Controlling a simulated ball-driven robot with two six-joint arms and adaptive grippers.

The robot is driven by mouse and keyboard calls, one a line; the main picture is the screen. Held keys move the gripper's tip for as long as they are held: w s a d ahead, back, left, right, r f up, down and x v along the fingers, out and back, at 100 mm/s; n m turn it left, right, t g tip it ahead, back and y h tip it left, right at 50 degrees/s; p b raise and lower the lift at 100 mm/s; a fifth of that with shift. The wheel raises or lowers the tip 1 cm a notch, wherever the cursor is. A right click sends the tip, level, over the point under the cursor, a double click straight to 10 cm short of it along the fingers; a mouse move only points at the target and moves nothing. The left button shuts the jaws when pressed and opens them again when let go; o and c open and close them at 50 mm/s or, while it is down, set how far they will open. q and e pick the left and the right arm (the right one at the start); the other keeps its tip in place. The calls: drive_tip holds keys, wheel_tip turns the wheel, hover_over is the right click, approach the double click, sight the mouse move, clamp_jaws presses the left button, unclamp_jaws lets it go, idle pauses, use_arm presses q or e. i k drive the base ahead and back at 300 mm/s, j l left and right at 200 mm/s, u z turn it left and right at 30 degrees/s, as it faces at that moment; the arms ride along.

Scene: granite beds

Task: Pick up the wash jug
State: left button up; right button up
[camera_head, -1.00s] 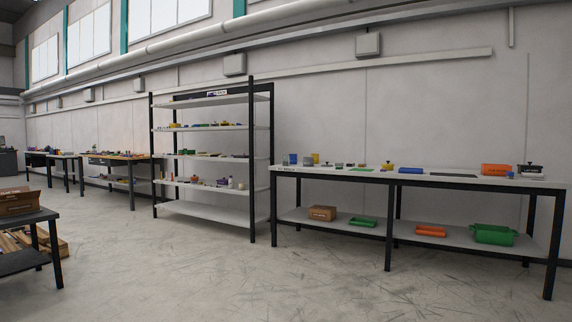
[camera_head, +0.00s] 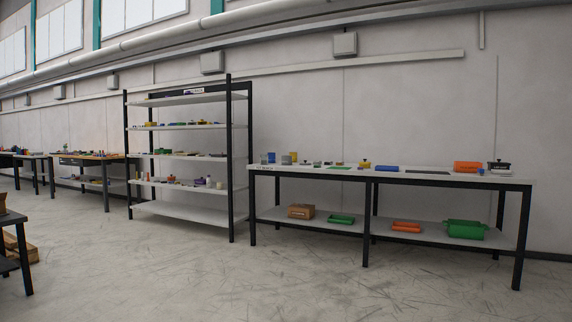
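I cannot make out the wash jug for certain among the small objects in view. Several small items stand on the shelves of the tall rack (camera_head: 185,207), including pale and purple ones on a lower shelf, too small to identify. The long bench (camera_head: 440,180) on the right holds blue, yellow, orange and dark items on its top. Neither of my grippers shows in the head view.
Under the long bench, a lower shelf holds a cardboard box (camera_head: 301,211), a green tray (camera_head: 341,219), an orange tray (camera_head: 406,227) and a green crate (camera_head: 466,229). A dark table (camera_head: 14,219) stands at the left edge. The floor in front is clear.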

sight(263, 157)
drive_tip(key=i+u, duration=0.35)
drive_tip(key=i, duration=2.9)
drive_tip(key=i+u, duration=0.1)
drive_tip(key=i, duration=1.1)
drive_tip(key=i+l, duration=0.1)
drive_tip(key=i, duration=1.05)
drive_tip(key=i+l, duration=0.1)
drive_tip(key=i, duration=1.1)
drive_tip(key=j+u, duration=0.05)
